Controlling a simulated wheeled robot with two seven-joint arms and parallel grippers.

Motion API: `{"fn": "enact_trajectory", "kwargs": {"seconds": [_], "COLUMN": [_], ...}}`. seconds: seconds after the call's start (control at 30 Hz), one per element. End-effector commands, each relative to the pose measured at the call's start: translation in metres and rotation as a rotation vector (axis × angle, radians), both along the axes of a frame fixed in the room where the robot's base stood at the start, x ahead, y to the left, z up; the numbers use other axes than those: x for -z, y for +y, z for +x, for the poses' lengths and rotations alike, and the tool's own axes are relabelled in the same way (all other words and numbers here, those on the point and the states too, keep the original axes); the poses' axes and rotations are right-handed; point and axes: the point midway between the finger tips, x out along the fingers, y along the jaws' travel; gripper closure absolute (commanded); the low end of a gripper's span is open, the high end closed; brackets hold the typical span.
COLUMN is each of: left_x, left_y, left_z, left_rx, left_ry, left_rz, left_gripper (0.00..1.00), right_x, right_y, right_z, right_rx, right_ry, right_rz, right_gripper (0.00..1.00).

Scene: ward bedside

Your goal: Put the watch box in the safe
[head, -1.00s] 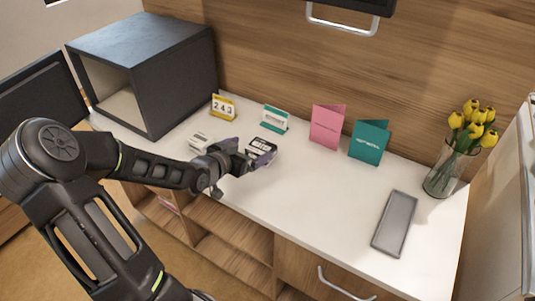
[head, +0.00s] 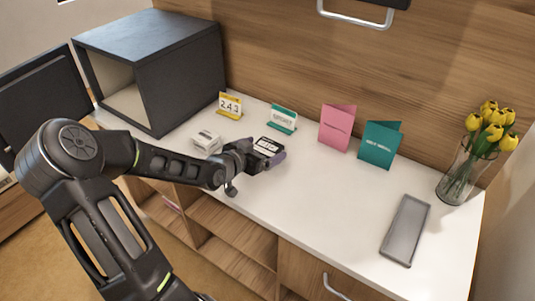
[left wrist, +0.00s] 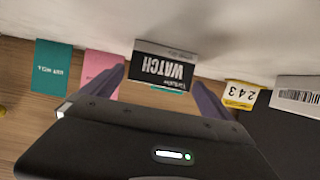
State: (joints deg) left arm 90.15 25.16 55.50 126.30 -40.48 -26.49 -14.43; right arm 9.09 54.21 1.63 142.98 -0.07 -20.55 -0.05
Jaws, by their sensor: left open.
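The watch box (head: 268,147) is a small black box with a white label, on the white counter. In the left wrist view, its "WATCH" face (left wrist: 165,68) shows between and beyond the fingertips. My left gripper (head: 265,158) is open at the box, one finger to each side in the wrist view; I cannot tell whether either touches it. The safe (head: 180,80) is a dark grey cabinet at the back left of the counter, with its front open and a pale, empty-looking inside. Its dark door (head: 42,108) stands open at the left. My right gripper is not in view.
A white box (head: 207,142) lies left of the watch box. A yellow calendar (head: 229,105), a green-and-white card stand (head: 282,119), pink card (head: 338,127) and teal card (head: 380,145) stand behind. A grey tray (head: 405,231) and tulip vase (head: 465,175) are right; the counter between is clear.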

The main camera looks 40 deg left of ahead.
Motion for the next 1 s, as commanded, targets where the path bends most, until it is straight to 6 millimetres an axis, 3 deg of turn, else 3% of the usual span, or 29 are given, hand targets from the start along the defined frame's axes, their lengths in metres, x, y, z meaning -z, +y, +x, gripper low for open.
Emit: {"fn": "enact_trajectory", "kwargs": {"seconds": [0.27,0.63,1.0], "left_x": [0.002,0.018,0.018], "left_y": [-0.001,-0.003,-0.002], "left_z": [0.004,0.047,0.048], "left_rx": [0.001,0.002,0.0], "left_ry": [-0.001,-0.001,0.001], "left_rz": [0.0,-0.001,0.001], "left_gripper": [0.02,0.02,0.02], "right_x": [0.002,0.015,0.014], "right_y": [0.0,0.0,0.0], "right_z": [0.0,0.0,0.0], "right_rx": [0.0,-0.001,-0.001], "right_ry": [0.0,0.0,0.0], "right_rz": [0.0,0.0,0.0], "right_gripper": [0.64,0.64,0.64]}}
